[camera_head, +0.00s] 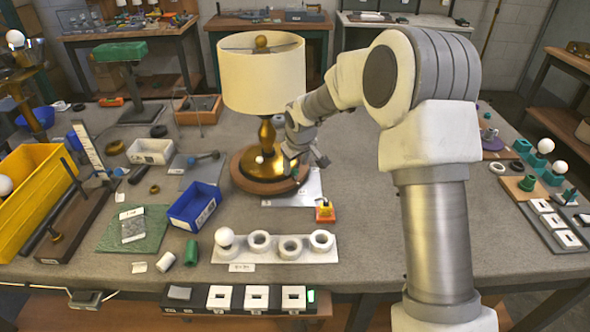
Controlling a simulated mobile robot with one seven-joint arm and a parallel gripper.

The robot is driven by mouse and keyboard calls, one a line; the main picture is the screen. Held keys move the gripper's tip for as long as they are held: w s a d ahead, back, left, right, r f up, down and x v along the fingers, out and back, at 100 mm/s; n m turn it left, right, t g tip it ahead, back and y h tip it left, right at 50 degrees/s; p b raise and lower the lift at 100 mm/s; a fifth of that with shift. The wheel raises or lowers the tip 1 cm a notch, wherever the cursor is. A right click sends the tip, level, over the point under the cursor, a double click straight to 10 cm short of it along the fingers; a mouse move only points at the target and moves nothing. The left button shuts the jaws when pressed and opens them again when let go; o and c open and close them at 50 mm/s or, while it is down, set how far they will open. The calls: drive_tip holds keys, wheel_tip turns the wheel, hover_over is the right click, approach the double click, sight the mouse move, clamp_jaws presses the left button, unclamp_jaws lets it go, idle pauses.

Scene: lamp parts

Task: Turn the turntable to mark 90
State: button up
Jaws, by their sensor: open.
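The turntable (241,179) is a round brown wooden disc on the middle of the bench. A lamp with a brass base (266,150) and a cream shade (262,78) stands upright on it. A white sheet (306,190) shows at its lower right; no mark numbers can be read. My gripper (307,164) is open at the disc's right side, close to its rim. I cannot tell whether a finger touches the disc. My gripper and wrist hide part of the right rim.
A white holder with round cups (275,255) and a small yellow and red block (325,211) lie in front. A blue bin (194,207) stands at the left front, a wooden tray (198,110) behind left. Bench space right of the sheet looks clear.

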drive_tip(key=shift+x, duration=1.4)
drive_tip(key=shift+c, duration=0.2)
clamp_jaws()
